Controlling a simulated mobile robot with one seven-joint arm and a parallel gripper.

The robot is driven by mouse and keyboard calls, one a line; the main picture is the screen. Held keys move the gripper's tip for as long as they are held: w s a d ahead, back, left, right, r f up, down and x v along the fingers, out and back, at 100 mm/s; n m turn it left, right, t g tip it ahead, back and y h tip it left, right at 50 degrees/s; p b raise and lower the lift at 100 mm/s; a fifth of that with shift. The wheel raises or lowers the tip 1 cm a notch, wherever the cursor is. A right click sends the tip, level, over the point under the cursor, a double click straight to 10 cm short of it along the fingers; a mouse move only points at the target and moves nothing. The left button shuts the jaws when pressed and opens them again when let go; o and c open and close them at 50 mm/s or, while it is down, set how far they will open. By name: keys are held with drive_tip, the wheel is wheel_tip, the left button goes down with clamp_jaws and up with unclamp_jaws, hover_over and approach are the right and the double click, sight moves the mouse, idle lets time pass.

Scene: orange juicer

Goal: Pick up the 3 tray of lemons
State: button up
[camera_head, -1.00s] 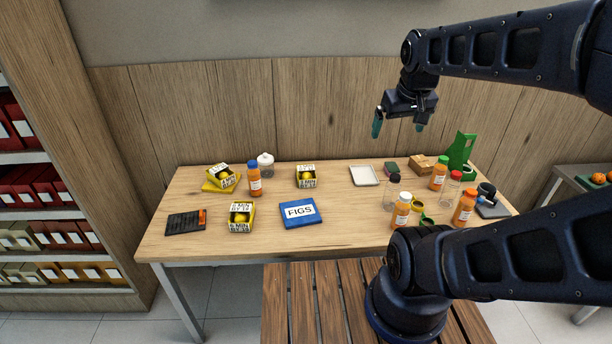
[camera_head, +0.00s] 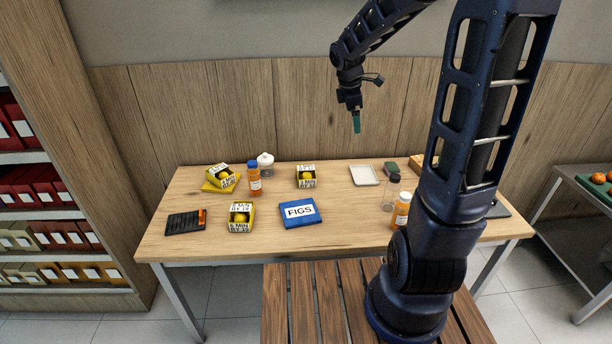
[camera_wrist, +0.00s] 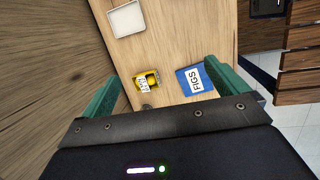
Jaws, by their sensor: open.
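Three yellow-and-white lemon trays stand on the wooden table (camera_head: 340,236), each with a yellow lemon showing. One lemon tray (camera_head: 221,177) is at the back left, tilted on a yellow item. Another lemon tray (camera_head: 240,217) is at the front left. The third lemon tray (camera_head: 306,176) is at the back middle; a lemon tray also shows in the wrist view (camera_wrist: 147,80). My gripper (camera_head: 356,122) hangs in the air above the back of the table, right of the back middle tray. In the wrist view its green fingers are wide apart with nothing between them.
A blue FIGS box (camera_head: 300,212) lies in front of the back middle tray. A black tray (camera_head: 185,223) lies far left. A white tray (camera_head: 364,175) and bottles (camera_head: 401,210) are at right.

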drive_tip(key=w+a+f+n+g, duration=0.1)
drive_tip(key=w+a+f+n, duration=0.5)
drive_tip(key=w+f+n, duration=0.5)
drive_tip(key=n+g+y, duration=0.1)
drive_tip(key=n+y, duration=0.1)
drive_tip(key=n, duration=0.6)
approach(306, 174)
drive_tip(key=w+f, duration=0.1)
drive_tip(key=w, duration=0.2)
drive_tip(key=w+f, duration=0.1)
drive_tip(key=shift+w+d+f, duration=0.3)
drive_tip(key=shift+w+d, duration=0.05)
drive_tip(key=shift+d, duration=0.05)
drive_tip(key=shift+a+f, duration=0.1)
drive_tip(key=shift+f, duration=0.35)
wheel_tip(306, 174, down, 10)
drive_tip(key=shift+f, duration=0.1)
drive_tip(key=c, duration=1.2)
drive_tip(key=shift+o, duration=0.2)
